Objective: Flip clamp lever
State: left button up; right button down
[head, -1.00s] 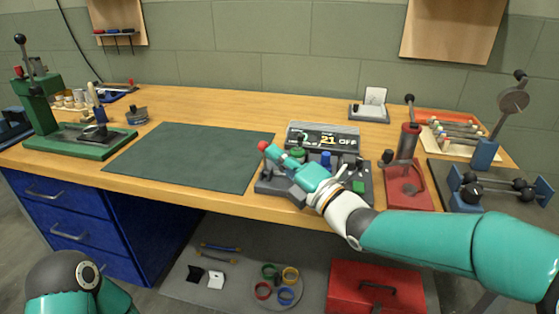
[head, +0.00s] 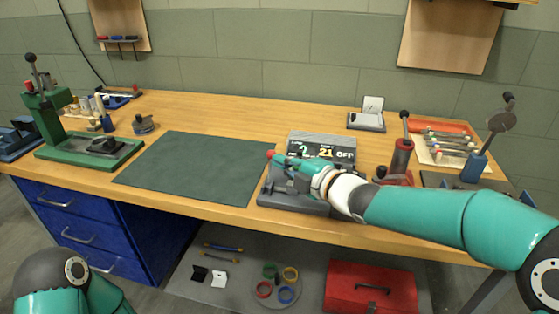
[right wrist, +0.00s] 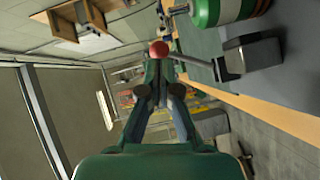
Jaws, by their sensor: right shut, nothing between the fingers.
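The clamp lever's red ball knob (head: 270,154) shows at the left end of the dark grey fixture (head: 295,202) on the bench. In the right wrist view the red knob (right wrist: 158,50) is just beyond my fingertips, and a grey rod runs from it to a grey block (right wrist: 248,58). My right gripper (head: 285,162) is shut and empty, close by the knob and over the fixture. I cannot tell whether the fingers touch the knob. My arm hides much of the fixture. My left arm shows at the lower left, but its gripper is out of view.
A display panel (head: 322,149) stands behind the fixture. A green mat (head: 200,167) lies to its left, clear. A red-based press (head: 402,160) is to the right, partly behind my forearm. A green press (head: 90,155) stands at the far left. A red toolbox (head: 370,287) sits below the bench.

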pick_arm(q)
jog(key=shift+s+d, duration=0.25)
pick_arm(e)
jog(key=v, duration=1.3)
jog(key=shift+r, duration=0.4)
pick_arm(q)
jog(key=shift+s, duration=0.1)
